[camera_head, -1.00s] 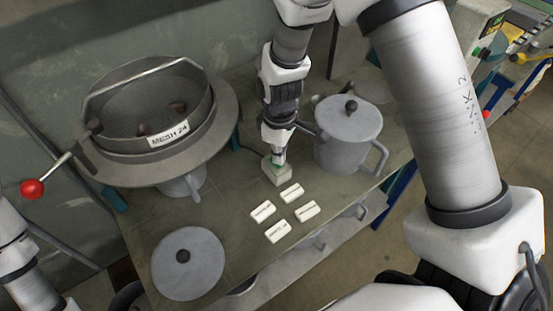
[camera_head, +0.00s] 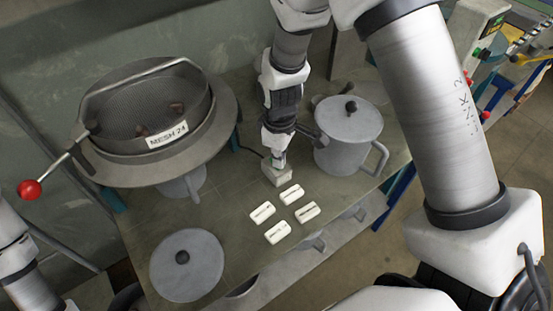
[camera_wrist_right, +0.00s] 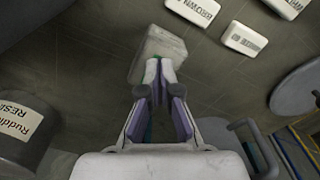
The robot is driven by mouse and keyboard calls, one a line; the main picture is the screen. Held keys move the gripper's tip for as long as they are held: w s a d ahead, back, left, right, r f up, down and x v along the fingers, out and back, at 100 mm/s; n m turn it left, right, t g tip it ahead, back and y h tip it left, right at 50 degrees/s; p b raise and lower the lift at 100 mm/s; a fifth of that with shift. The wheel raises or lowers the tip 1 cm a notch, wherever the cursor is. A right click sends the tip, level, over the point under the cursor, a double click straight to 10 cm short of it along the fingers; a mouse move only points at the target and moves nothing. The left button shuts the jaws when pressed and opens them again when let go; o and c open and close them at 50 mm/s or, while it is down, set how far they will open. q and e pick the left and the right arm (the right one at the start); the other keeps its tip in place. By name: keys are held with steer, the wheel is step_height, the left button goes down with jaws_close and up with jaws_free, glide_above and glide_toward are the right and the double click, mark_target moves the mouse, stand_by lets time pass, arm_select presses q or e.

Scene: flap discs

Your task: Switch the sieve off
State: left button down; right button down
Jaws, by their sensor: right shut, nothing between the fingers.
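The sieve (camera_head: 212,124) stands at the left of the table in the head view, a round metal pan with mesh, a hoop handle and a "MESH 24" label. A small pale switch box (camera_head: 277,176) sits on the table to its right, and also shows in the wrist view (camera_wrist_right: 165,45). My right gripper (camera_head: 279,162) is shut and empty, pointing down with its tips at the top of the box. In the wrist view its fingertips (camera_wrist_right: 158,70) overlap the box edge, with a sliver of green beside them. Contact cannot be told. My left gripper is out of view.
A lidded grey pot (camera_head: 340,150) stands close right of my right gripper. Several white labelled tags (camera_head: 277,232) lie in front of the box. A round grey lidded vessel (camera_head: 187,280) is at the front left. A red-knobbed lever (camera_head: 30,189) sticks out left of the sieve.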

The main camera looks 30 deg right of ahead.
steer(key=shift+r+p, duration=3.05)
steer(key=shift+r, duration=0.4)
steer(key=shift+f, duration=0.1)
